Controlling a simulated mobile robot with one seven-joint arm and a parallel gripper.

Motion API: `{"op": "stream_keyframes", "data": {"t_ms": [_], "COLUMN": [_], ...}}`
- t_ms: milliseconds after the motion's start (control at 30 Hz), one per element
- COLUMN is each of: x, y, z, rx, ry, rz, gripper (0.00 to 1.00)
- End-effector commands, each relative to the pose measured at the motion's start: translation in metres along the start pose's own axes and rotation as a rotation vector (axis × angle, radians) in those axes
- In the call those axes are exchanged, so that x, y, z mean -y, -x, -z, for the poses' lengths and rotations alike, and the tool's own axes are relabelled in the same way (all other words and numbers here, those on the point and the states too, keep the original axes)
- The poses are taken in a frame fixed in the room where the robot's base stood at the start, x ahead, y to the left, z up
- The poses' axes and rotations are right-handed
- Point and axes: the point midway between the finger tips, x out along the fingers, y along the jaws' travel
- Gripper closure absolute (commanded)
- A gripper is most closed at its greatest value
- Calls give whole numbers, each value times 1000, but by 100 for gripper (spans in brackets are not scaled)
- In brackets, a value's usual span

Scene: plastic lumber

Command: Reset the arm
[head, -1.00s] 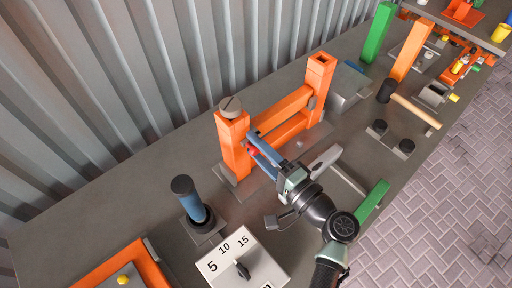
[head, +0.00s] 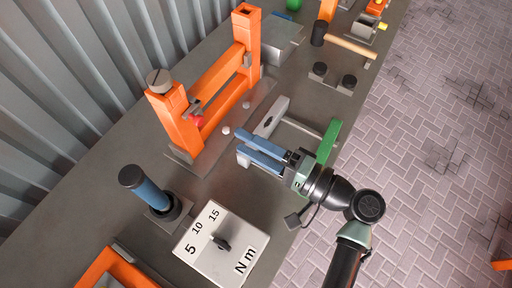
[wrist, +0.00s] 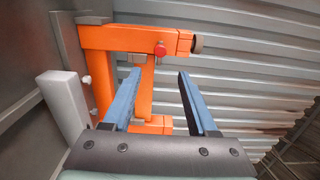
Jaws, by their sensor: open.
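My gripper (head: 247,150) is open and empty, with two blue fingers. In the head view it is to the right of the orange frame (head: 217,80), apart from it, above the grey bench. In the wrist view the orange frame (wrist: 108,38) stands ahead, seen past the blue fingers (wrist: 155,85). A red knob (head: 197,121) sits on the frame's near post, and it also shows in the wrist view (wrist: 160,49).
A grey block (head: 271,117) and a green bar (head: 328,142) lie beside my gripper. A blue-handled post (head: 146,188) and a dial box marked N m (head: 221,245) stand at the front. A hammer (head: 345,42) and black knobs (head: 334,74) lie further back. Paved floor is at right.

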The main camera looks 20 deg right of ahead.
Motion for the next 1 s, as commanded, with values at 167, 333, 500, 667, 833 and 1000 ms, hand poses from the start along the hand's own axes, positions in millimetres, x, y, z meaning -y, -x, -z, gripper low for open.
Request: {"op": "stream_keyframes", "data": {"t_ms": [167,333,500,667,833,1000], "x": [0,0,0,0,5,42], "y": [13,14,14,14,5,-45], "z": [0,0,0,0,3,27], "rx": [0,0,0,0,-1,-47], "ry": [1,0,0,0,39,312], "rz": [0,0,0,0,-24,-156], "gripper": [41,41,41,41,41,41]}}
